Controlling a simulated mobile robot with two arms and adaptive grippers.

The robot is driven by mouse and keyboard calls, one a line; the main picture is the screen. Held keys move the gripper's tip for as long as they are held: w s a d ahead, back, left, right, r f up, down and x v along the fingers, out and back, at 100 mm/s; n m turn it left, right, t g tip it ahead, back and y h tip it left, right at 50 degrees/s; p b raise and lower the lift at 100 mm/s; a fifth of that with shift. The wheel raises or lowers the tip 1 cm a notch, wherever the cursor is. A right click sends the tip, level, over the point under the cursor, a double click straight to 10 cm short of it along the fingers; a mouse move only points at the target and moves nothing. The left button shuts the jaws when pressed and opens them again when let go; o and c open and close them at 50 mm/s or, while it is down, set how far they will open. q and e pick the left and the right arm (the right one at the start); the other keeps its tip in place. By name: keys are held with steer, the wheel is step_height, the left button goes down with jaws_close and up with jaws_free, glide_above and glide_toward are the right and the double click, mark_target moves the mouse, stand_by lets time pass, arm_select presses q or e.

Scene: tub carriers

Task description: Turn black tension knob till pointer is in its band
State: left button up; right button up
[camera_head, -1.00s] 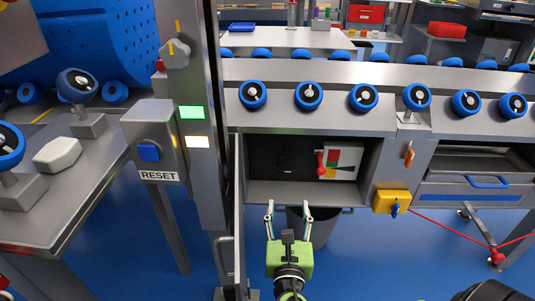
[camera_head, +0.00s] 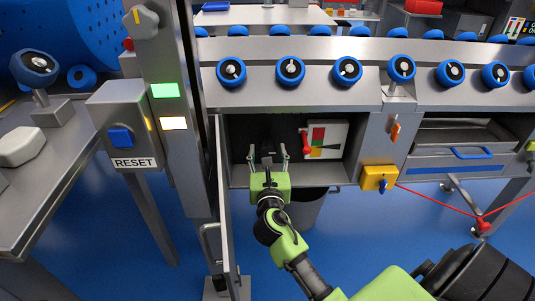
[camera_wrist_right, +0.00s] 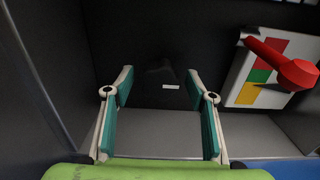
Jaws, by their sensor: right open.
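My right gripper (camera_head: 268,150) is open at the mouth of a grey cabinet recess. In the right wrist view its two fingers (camera_wrist_right: 151,82) stand apart with nothing between the tips. Beyond them is a dark back panel (camera_wrist_right: 225,45). A black knob-like shape (camera_wrist_right: 160,72) shows faintly on it, between and beyond the fingers, above a small white mark. The gauge plate (camera_head: 333,133) is white with red, green and yellow bands. A red ball-ended lever (camera_wrist_right: 298,72) covers part of it. A dark pointer-like line lies near the green and yellow, but its exact reading is unclear. My left gripper is not visible.
The recess side wall (camera_wrist_right: 35,75) is close on the left, and an open door (camera_head: 228,215) stands left of my arm. A yellow switch box (camera_head: 377,178) with a red cord is at right. A RESET box (camera_head: 125,125) stands left. A dark bin is below.

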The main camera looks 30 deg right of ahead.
steer(key=shift+w+d, duration=0.15)
steer(key=shift+w, duration=0.1)
steer(key=c, duration=1.1)
steer(key=shift+m, duration=0.3)
